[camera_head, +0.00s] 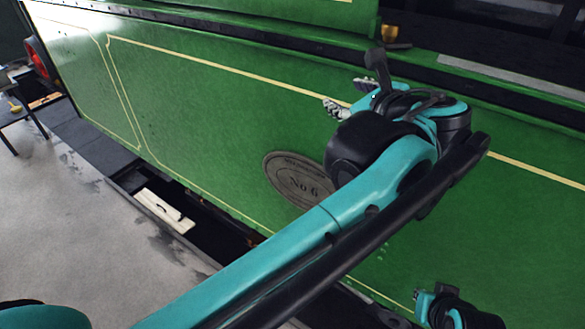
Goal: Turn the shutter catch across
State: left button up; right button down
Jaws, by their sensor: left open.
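My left gripper (350,97) is at the upper right centre, in front of the green tram side just below its dark ledge. Its two grey ribbed fingertips stand apart, and nothing shows between them. A small brass-coloured fitting (398,35) sits on the ledge above and to the right of the fingertips. I cannot tell whether this fitting is the shutter catch. My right gripper (418,296) shows only in part at the bottom right, and its jaws are not clear.
The grey platform (70,230) is clear at the left. A red lamp (38,60) stands far left.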

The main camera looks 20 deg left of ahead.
pick_arm(q)
jog(key=s+a+f+n+g+h, duration=0.1)
jog(key=s+a+f+n+g, duration=0.1)
jog(key=f, duration=0.6)
jog(key=s+a+f+n+g+h, duration=0.1)
jog(key=s+a+f+n, duration=0.3)
jog(key=a+f+n, duration=0.3)
jog(key=shift+a+f+g+h, duration=0.3)
jog(key=shift+f+g, duration=0.1)
jog(key=shift+f, duration=0.1)
jog(key=shift+s+d, duration=0.1)
jog(key=c, duration=1.2)
jog(key=w+d+r+n+t+y+b, duration=0.1)
jog(key=w+d+r+n+b, duration=0.2)
jog(key=d+r+n, duration=0.3)
jog(key=shift+w+d+r+t+y, duration=0.3)
jog(key=shift+w+d+r+t, duration=0.1)
jog(key=shift+d+r, duration=0.6)
jog(key=n+t+y+b, duration=0.2)
jog(key=n+t+b, duration=0.3)
jog(key=n, duration=1)
send_near(409, 45)
jog(key=shift+t, duration=0.3)
jog(key=p+x, duration=0.3)
jog(key=x, duration=0.4)
jog(key=shift+s+f, duration=0.1)
jog(key=shift+f, duration=0.1)
